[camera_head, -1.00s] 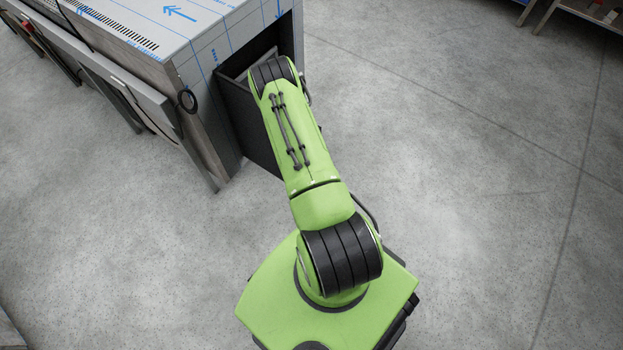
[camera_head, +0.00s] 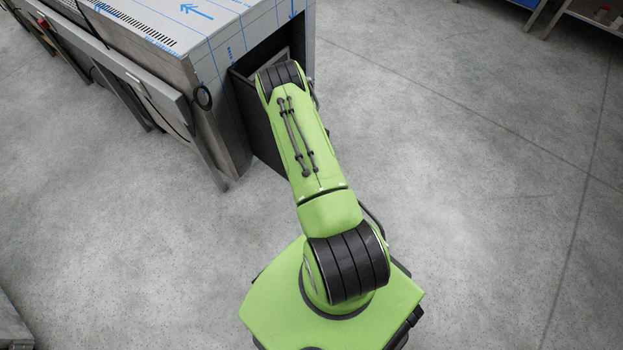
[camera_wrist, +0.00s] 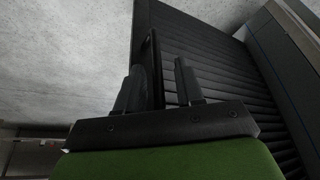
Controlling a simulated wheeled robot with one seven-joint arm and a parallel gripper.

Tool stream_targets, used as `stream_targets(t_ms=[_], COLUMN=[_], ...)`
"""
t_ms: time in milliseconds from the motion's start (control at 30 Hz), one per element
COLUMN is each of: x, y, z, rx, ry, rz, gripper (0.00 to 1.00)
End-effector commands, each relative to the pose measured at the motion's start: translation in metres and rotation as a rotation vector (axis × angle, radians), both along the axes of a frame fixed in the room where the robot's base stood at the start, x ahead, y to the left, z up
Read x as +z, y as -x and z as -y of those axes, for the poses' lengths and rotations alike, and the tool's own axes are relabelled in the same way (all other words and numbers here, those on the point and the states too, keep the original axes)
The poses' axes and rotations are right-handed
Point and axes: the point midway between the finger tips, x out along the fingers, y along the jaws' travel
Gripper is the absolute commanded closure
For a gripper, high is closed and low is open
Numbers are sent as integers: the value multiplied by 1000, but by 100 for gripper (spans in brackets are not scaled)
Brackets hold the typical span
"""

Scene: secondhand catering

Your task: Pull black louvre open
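The black louvre (camera_head: 255,125) is a dark hinged panel on the end of the steel cabinet. In the head view it stands swung out from the cabinet's opening, partly hidden behind my arm. In the wrist view its slatted face (camera_wrist: 215,50) fills the upper right, and its dark edge (camera_wrist: 155,65) runs up between my fingers. My gripper (camera_wrist: 158,80) has its two fingers apart, one on each side of that edge, with slats showing in the gap beside the right finger. Contact is unclear. My gripper is hidden in the head view.
The steel cabinet (camera_head: 215,45), with blue arrows on its film, stands at upper left. A long grey rail (camera_head: 150,85) and legs lie along its left side. Shelving (camera_head: 590,15) is at the top right. The concrete floor (camera_head: 480,190) is clear to the right.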

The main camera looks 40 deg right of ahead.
Motion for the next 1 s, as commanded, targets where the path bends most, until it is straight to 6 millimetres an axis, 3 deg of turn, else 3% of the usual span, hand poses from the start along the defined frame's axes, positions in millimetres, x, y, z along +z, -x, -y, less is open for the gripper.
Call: stream_targets(t_ms=[167,267,700,833,1000], x=[3,18,128,143,146], y=[1,4,33,38,39], z=[-1,-5,-39,-44,-46], rx=[0,1,2,0,0], ry=[0,0,0,1,0], rz=[-1,-2,-1,1,0], gripper=[63,63,63,63,63])
